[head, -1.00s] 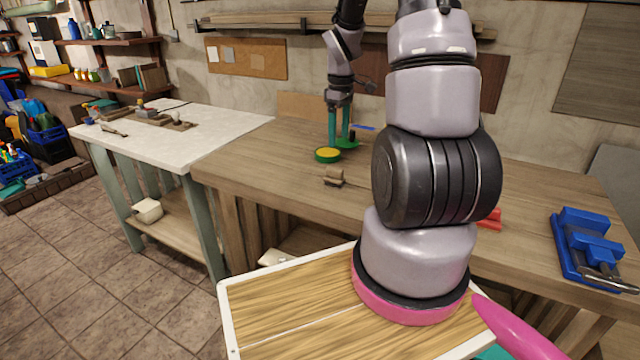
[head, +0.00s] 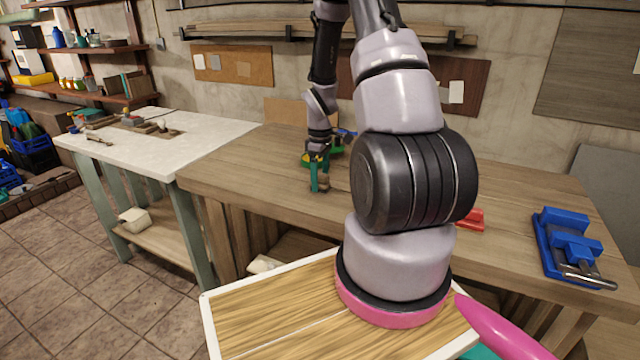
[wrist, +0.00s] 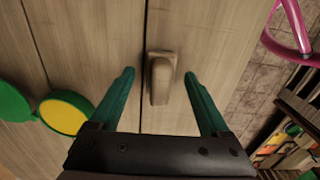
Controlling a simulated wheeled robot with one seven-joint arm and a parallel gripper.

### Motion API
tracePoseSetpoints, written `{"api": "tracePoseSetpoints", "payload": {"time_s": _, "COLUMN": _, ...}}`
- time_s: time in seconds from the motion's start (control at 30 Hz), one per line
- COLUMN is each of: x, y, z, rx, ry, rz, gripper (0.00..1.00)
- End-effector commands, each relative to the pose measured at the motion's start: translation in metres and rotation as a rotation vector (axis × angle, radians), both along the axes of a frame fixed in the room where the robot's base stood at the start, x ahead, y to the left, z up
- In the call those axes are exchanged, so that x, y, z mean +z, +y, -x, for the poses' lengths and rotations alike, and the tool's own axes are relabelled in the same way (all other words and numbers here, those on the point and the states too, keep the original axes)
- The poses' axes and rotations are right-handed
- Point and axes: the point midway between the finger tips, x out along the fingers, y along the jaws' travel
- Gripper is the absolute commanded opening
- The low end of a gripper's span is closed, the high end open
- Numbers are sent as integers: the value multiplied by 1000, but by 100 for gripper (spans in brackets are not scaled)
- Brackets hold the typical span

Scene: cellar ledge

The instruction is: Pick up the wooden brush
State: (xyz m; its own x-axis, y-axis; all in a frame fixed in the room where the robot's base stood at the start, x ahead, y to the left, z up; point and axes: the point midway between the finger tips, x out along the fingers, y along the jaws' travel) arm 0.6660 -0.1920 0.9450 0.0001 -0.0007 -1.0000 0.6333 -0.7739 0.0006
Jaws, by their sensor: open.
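The wooden brush (wrist: 161,78) lies on the wooden workbench (head: 235,170). In the wrist view it sits lengthwise between the two green fingers of my gripper (wrist: 159,75), with a gap on each side. Its near end points towards the gripper's palm. In the head view, my gripper (head: 319,187) is low over the bench at the brush (head: 323,181), and the fingers partly hide it. My gripper is open and holds nothing. I cannot tell exactly how high the fingertips are above the bench.
A round yellow-topped green tin (wrist: 64,114) and a green round piece (wrist: 12,101) lie left of my gripper. A red object (head: 470,219) and a blue vise (head: 570,247) are further right on the bench. A white-topped table (head: 180,150) adjoins on the left.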

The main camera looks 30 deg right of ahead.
Motion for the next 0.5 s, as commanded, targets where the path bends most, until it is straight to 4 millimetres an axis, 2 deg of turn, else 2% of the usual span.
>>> {"api": "tracePoseSetpoints", "payload": {"time_s": 0.23, "x": -3, "y": 0, "z": 0, "rx": -1, "ry": 0, "rz": 0, "gripper": 80}}
{"api": "tracePoseSetpoints", "payload": {"time_s": 0.27, "x": -3, "y": 0, "z": 0, "rx": -1, "ry": 0, "rz": 0, "gripper": 76}}
{"api": "tracePoseSetpoints", "payload": {"time_s": 0.4, "x": -3, "y": 0, "z": 0, "rx": -1, "ry": 0, "rz": 0, "gripper": 23}}
{"api": "tracePoseSetpoints", "payload": {"time_s": 0.47, "x": -3, "y": 0, "z": 0, "rx": -1, "ry": 0, "rz": 0, "gripper": 0}}
{"api": "tracePoseSetpoints", "payload": {"time_s": 0.5, "x": -3, "y": 0, "z": 0, "rx": -1, "ry": 0, "rz": 0, "gripper": 0}}
